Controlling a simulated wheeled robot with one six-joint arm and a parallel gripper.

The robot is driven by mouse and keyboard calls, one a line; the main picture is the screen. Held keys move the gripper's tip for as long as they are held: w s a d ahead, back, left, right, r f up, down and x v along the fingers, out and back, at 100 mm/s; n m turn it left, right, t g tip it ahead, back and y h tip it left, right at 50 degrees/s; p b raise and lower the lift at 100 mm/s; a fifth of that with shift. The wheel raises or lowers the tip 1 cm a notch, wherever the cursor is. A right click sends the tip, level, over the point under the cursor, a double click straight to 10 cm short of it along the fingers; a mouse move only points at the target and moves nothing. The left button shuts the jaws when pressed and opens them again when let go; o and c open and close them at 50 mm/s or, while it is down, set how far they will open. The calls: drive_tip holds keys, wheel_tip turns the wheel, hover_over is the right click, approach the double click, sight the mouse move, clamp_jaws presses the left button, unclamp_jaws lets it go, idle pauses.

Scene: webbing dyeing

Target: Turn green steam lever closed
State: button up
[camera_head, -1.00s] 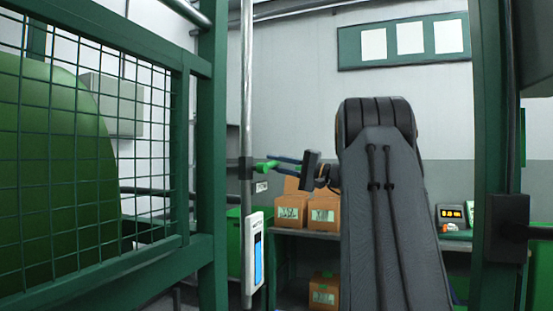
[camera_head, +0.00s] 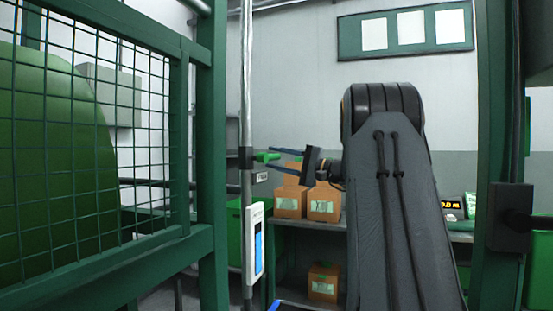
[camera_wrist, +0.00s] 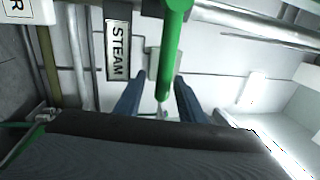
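The green steam lever (camera_head: 267,157) is fixed to a thin vertical pipe (camera_head: 247,90) in the head view. Its handle sticks out to the right, toward my gripper. My gripper (camera_head: 271,158) has dark blue fingers that point left at the lever, one above the other. In the wrist view the green lever (camera_wrist: 171,50) comes down from the top, and its end lies between the two spread fingertips of my gripper (camera_wrist: 160,79). I see a gap on each side; depth and contact are hard to tell. A STEAM sign (camera_wrist: 117,50) is left of the lever.
A white panel with a blue strip (camera_head: 254,245) hangs on the pipe below the lever. A green mesh guard (camera_head: 95,150) stands at left, and a green post (camera_head: 497,120) at right. Cardboard boxes (camera_head: 291,201) sit on a bench behind.

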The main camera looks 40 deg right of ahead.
drive_tip(key=shift+r, duration=0.1)
drive_tip(key=b+v, duration=0.1)
drive_tip(key=v, duration=0.6)
drive_tip(key=shift+s, duration=0.3)
drive_tip(key=shift+d, duration=0.1)
